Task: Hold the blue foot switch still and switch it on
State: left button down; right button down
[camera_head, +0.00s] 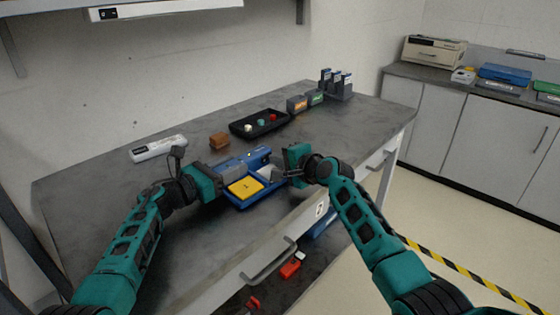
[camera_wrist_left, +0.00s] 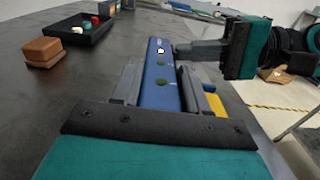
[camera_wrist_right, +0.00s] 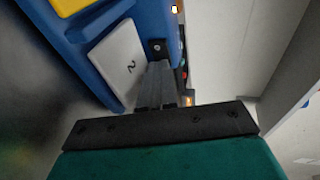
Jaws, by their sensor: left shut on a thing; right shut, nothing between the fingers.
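The blue foot switch (camera_head: 243,160) lies on the grey table, with a yellow pedal (camera_head: 245,187) marked 1 and a white pedal (camera_wrist_right: 118,60) marked 2. My left gripper (camera_head: 220,172) is shut on its raised blue back bar; the bar (camera_wrist_left: 159,85) shows between the fingers in the left wrist view, with a pale button and dark round spots on top. My right gripper (camera_wrist_right: 155,72) is shut and empty, its fingertips at the foot switch beside the white pedal, close to a small dark round part. Whether they touch it, I cannot tell.
A brown block (camera_head: 219,140), a black tray (camera_head: 248,126) with small coloured pieces and a white device (camera_head: 158,149) stand behind the foot switch. The table's front edge is close to the foot switch.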

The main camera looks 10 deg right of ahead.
jog(key=shift+s+a, duration=0.6)
jog(key=shift+a, duration=0.05)
jog(key=shift+s, duration=0.1)
jog(key=shift+s+d, duration=0.4)
jog(key=shift+s, duration=0.1)
jog(key=v, duration=1.2)
jog(key=shift+s+d, duration=0.25)
jog(key=shift+d, duration=0.05)
jog(key=shift+f, duration=0.2)
jog(key=x, duration=1.1)
jog(key=shift+w+d+r, duration=0.25)
jog(key=shift+w+r, duration=0.05)
jog(key=shift+w, duration=0.35)
jog(key=shift+w+a, duration=0.45)
jog(key=shift+w, duration=0.3)
